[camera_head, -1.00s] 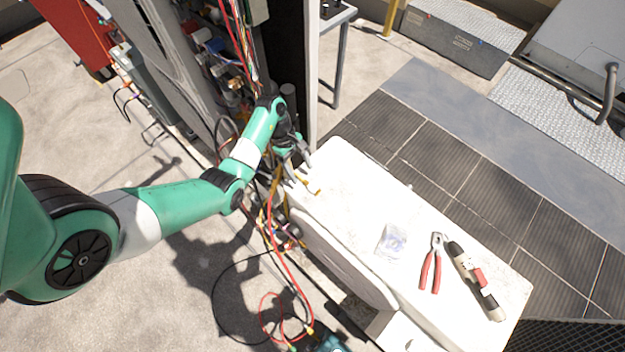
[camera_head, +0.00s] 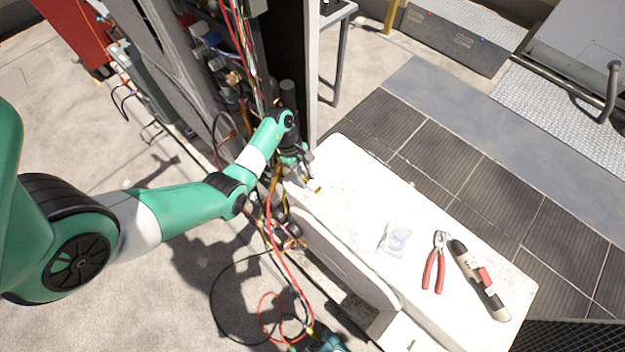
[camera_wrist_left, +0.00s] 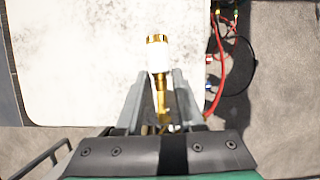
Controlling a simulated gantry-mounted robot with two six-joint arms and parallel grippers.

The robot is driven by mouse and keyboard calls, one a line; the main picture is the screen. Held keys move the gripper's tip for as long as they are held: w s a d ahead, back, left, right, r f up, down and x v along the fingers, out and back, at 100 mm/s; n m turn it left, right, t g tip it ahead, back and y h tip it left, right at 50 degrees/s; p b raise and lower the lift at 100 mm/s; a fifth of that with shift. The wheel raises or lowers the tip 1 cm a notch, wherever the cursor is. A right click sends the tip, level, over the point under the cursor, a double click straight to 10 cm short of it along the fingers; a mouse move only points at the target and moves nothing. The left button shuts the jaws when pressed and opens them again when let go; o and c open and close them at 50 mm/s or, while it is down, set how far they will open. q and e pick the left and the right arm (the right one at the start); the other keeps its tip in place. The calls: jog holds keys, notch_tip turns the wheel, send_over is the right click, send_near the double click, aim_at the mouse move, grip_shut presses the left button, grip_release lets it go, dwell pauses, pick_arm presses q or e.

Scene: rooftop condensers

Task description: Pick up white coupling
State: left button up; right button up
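The white coupling (camera_head: 314,187) has a white body with brass ends and is at the near-left corner of the white box top. In the left wrist view, the white coupling (camera_wrist_left: 159,55) points away from me, with its brass stem between the fingers. My left gripper (camera_head: 306,179) is low over that corner, its fingers close together around the coupling. Whether the coupling still touches the box top is unclear. My right gripper is not in view.
On the white box top (camera_head: 365,200) lie a small clear bag (camera_head: 397,238), red-handled pliers (camera_head: 434,262) and a tan-and-black tool (camera_head: 479,279). An open electrical cabinet (camera_head: 225,75) with wires stands at left. Red and black hoses (camera_head: 283,262) hang beside the box.

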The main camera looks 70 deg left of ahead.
pick_arm(q)
grip_shut()
